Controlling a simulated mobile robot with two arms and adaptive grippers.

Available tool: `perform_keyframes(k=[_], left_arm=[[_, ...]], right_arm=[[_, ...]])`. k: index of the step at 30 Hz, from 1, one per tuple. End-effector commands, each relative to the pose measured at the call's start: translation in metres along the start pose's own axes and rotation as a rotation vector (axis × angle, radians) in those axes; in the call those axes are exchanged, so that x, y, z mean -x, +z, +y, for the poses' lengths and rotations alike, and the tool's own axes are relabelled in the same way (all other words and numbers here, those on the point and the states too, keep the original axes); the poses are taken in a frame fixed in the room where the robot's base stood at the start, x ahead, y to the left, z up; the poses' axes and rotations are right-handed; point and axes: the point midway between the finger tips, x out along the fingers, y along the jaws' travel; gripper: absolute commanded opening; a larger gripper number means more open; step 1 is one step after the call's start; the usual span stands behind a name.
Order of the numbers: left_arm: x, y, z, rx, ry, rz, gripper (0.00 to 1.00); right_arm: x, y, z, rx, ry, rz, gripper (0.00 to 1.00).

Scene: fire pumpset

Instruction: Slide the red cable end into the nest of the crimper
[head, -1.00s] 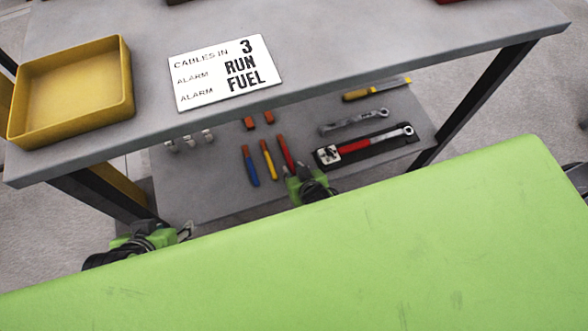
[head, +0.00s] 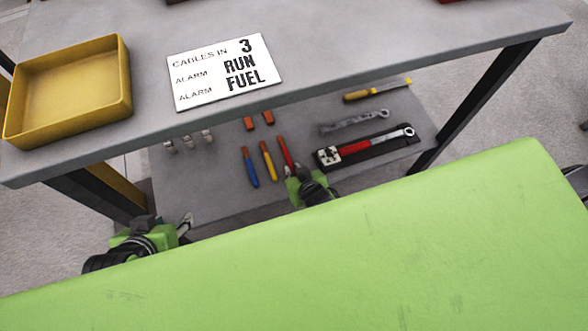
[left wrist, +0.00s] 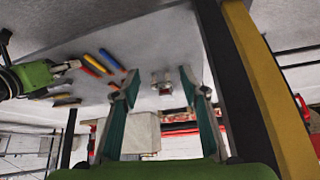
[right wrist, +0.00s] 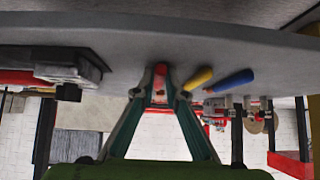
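The red cable end (head: 285,150) lies on the lower shelf, right of the yellow and blue ones. My right gripper (head: 292,172) is at its near end. In the right wrist view the red cable end (right wrist: 160,82) stands between the fingertips, which look closed in on its sides. The crimper (head: 362,147), with a red handle and a pale head (head: 329,155) at its left, lies on a black base to the right. Its nest is too small to make out. My left gripper (head: 186,224) is open and empty at the shelf's front left; it also shows in the left wrist view (left wrist: 158,85).
Yellow (head: 268,160) and blue (head: 249,167) handled pieces lie close left of the red one. A wrench (head: 354,122), a yellow-handled tool (head: 375,90), two red-orange blocks (head: 258,121) and small pale fittings (head: 188,141) share the shelf. The tabletop (head: 350,50) overhangs it.

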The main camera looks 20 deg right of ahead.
Motion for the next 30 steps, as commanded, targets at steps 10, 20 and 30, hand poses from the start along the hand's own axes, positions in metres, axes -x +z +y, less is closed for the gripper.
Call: perform_keyframes(k=[10, 20, 30], left_arm=[[0.008, 0.015, -0.002, 0.002, -0.004, -0.071, 0.4], [0.017, 0.033, -0.004, 0.005, -0.008, -0.151, 0.4], [0.028, 0.051, -0.006, 0.008, -0.012, -0.233, 0.4]], right_arm=[[0.005, -0.005, 0.0, 0.0, 0.0, 0.001, 0.0], [0.009, -0.01, 0.0, 0.0, 0.0, 0.001, 0.0], [0.013, -0.014, 0.0, 0.0, 0.0, 0.001, 0.0]])
